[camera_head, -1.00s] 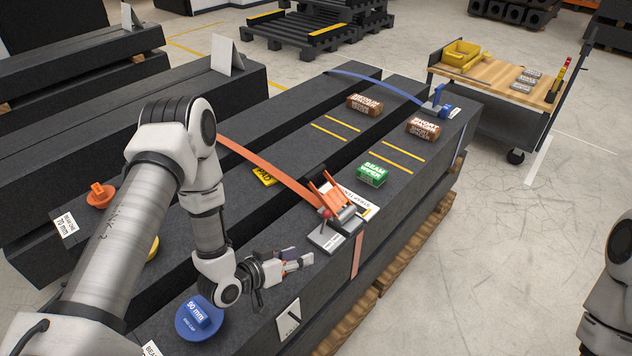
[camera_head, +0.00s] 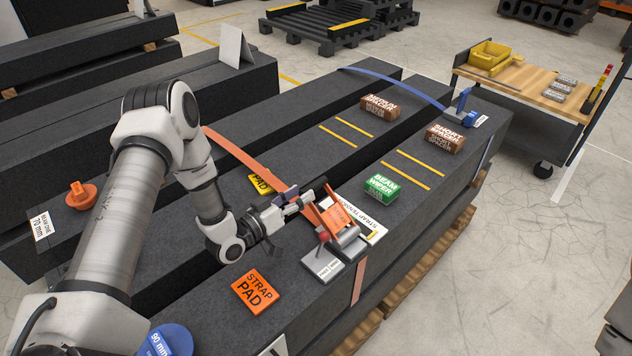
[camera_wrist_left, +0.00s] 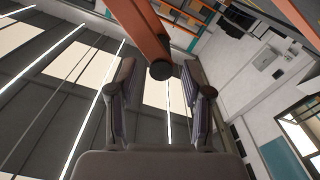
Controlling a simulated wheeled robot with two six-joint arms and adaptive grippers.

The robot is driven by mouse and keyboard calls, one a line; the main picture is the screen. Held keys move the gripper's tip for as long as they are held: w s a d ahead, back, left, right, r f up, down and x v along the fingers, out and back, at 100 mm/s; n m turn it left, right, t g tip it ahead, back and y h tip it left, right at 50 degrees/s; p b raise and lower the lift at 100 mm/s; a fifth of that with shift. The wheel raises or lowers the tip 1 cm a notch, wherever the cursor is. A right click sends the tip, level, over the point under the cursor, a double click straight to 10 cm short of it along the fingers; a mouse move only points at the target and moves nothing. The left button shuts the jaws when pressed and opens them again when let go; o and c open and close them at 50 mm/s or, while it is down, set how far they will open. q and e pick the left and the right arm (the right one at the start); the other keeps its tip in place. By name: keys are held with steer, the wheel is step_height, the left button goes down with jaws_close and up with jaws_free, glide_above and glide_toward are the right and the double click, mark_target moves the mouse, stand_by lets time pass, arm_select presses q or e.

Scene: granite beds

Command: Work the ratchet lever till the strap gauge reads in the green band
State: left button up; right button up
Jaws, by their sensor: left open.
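The orange ratchet lever (camera_head: 338,217) stands tilted up on its grey ratchet base (camera_head: 322,264), on the near granite beam. My left gripper (camera_head: 308,197) is open beside the lever's upper end. In the left wrist view the orange lever (camera_wrist_left: 140,28) reaches in from the top, and its dark round end lies in line with the gap between my open fingers (camera_wrist_left: 158,95); I cannot tell if they touch. The orange strap (camera_head: 248,160) runs from the ratchet across the beams. The strap tension gauge plate (camera_head: 374,226) is partly hidden behind the ratchet, and its reading cannot be made out.
An orange strap pad (camera_head: 257,291) lies in front of the ratchet. A green beam wiper (camera_head: 382,187) and brown spacers (camera_head: 445,138) lie further back. A blue strap (camera_head: 400,82) crosses the far end. A wooden-topped cart (camera_head: 530,85) stands back right.

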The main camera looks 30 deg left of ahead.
mark_target(314, 183)
arm_select(q)
steer(key=x, duration=0.5)
steer(key=shift+w+f, duration=0.15)
steer(key=shift+w, duration=0.05)
steer(key=shift+s, duration=0.1)
jaws_close()
